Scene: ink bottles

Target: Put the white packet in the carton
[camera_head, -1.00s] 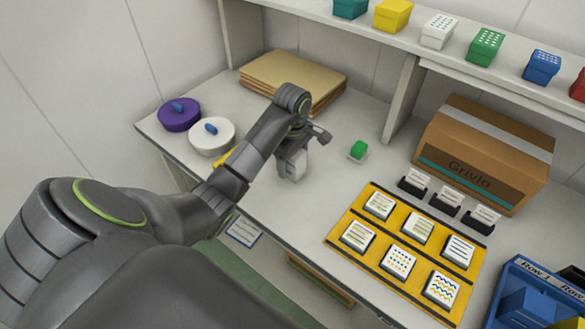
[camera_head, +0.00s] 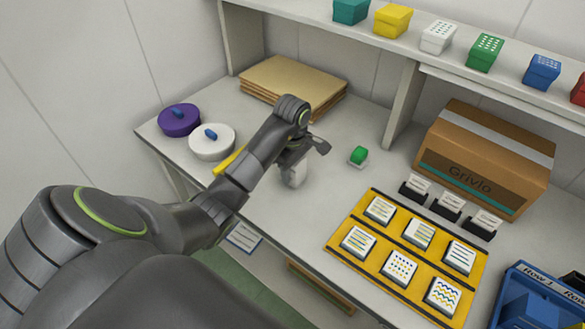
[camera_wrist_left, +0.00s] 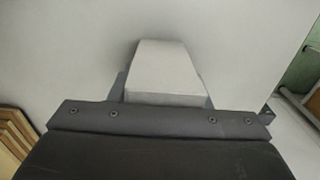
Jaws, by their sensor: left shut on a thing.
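My left gripper (camera_head: 293,160) points down over the middle of the white table and is shut on a pale block, which I take to be the white packet (camera_head: 297,174). The packet also shows in the left wrist view (camera_wrist_left: 165,72), just beyond the dark gripper body, which hides its near end. I cannot tell whether the packet touches the table. The brown carton marked "Grivlo" (camera_head: 470,176) stands at the right, well away from the gripper, with a pale tape strip across its top. My right gripper is not in view.
A yellow tray (camera_head: 381,235) with patterned tiles lies in front of the carton, with black card holders (camera_head: 448,208) between. A small green-topped item (camera_head: 358,155) stands right of the gripper. Round purple (camera_head: 178,122) and white (camera_head: 211,146) containers stand left. A shelf overhangs the back.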

